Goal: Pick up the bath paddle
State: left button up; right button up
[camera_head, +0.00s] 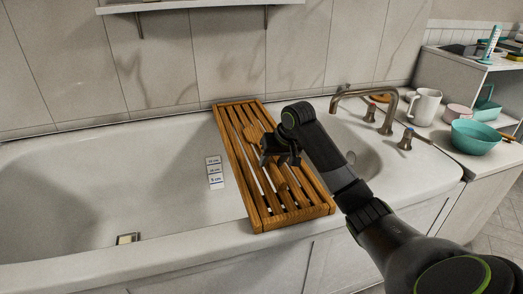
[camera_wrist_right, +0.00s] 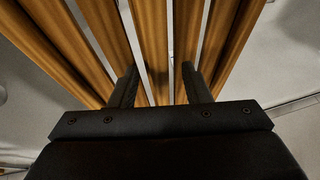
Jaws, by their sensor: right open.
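A wooden bath paddle (camera_head: 253,132) lies on the slatted wooden bath tray (camera_head: 322,208). Its rounded end shows just left of my right gripper, and the gripper hides part of the rest. My right gripper (camera_head: 270,160) is open, low over the middle of the tray. In the right wrist view its two fingers (camera_wrist_right: 158,85) point at the wooden slats (camera_wrist_right: 100,30) from close above. One strip of wood runs between the fingers; I cannot tell there whether it is paddle or slat. My left gripper is out of view.
The tray lies across the white bathtub (camera_head: 80,190). A small label block (camera_head: 214,172) is left of the tray. A tap (camera_head: 365,95), a white mug (camera_head: 425,106) and a teal bowl (camera_head: 474,137) stand to the right. The tub's left side is largely clear.

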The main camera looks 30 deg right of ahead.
jog(key=shift+f, duration=0.1)
jog(key=shift+c, duration=0.4)
grip_shut()
